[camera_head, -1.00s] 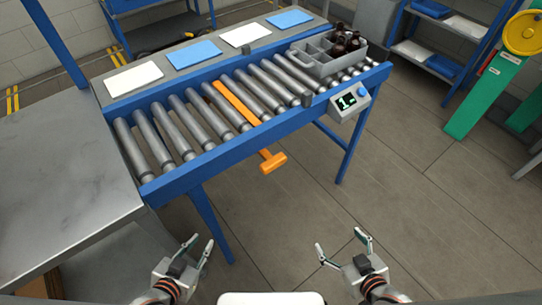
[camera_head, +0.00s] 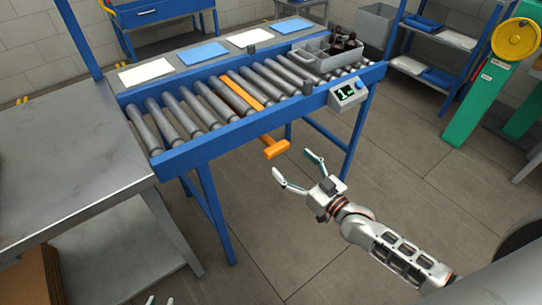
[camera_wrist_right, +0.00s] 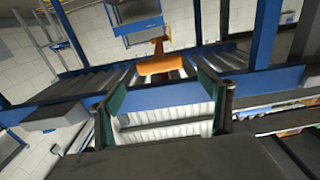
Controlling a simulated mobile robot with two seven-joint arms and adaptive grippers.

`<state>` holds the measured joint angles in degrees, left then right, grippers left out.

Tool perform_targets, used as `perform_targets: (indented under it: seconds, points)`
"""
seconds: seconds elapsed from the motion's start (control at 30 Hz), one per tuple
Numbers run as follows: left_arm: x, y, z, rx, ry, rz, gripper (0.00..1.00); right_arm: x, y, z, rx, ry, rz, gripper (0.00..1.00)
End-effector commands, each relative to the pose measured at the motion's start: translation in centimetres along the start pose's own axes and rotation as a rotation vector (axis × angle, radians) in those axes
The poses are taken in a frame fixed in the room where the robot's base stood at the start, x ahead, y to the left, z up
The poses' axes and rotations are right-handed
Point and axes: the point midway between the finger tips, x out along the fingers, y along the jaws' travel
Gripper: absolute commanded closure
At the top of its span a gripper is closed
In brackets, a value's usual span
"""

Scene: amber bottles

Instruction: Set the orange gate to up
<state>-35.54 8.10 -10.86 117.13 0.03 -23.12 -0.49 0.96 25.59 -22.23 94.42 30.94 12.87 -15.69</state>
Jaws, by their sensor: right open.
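The orange gate (camera_head: 240,92) is a flat bar lying low across the conveyor between the rollers. Its T-shaped handle (camera_head: 276,149) sticks out past the blue front rail. My right gripper (camera_head: 294,164) is open and empty, just in front of and below the handle. In the right wrist view the handle (camera_wrist_right: 160,66) shows ahead, between the two open fingers (camera_wrist_right: 163,80), apart from them. Only pale tips of my left gripper (camera_head: 160,300) show at the bottom edge of the head view; the rest is out of frame.
A grey divided crate (camera_head: 318,60) with dark bottles stands at the right end of the rollers (camera_head: 195,110). A control box (camera_head: 347,94) hangs on the front rail. White and blue sheets lie along the back ledge. A grey table (camera_head: 60,150) adjoins at left.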

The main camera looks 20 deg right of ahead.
Motion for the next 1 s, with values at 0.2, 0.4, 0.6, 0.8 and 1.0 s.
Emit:
perform_targets:
  seconds: [0.2,0.4,0.6,0.8,1.0]
  points:
    - [0.4,0.1,0.2,0.002,0.0,0.002,0.75,3.3,-0.1,0.1,0.001,0.0,0.0,0.21]
    - [0.4,0.3,0.9,0.005,-0.009,0.004,0.75,5.9,-0.1,0.2,0.001,-0.003,-0.001,0.21]
    - [0.4,0.3,0.8,0.006,-0.008,0.003,0.75,7.0,-0.1,0.1,0.0,-0.003,-0.001,0.21]
    - [0.3,0.2,0.5,0.006,-0.003,0.002,0.75,7.0,-0.1,0.1,-0.001,-0.003,-0.001,0.21]
    - [0.3,0.2,0.6,0.006,-0.004,0.002,0.75,7.0,-0.1,0.1,0.0,-0.003,-0.001,0.62]
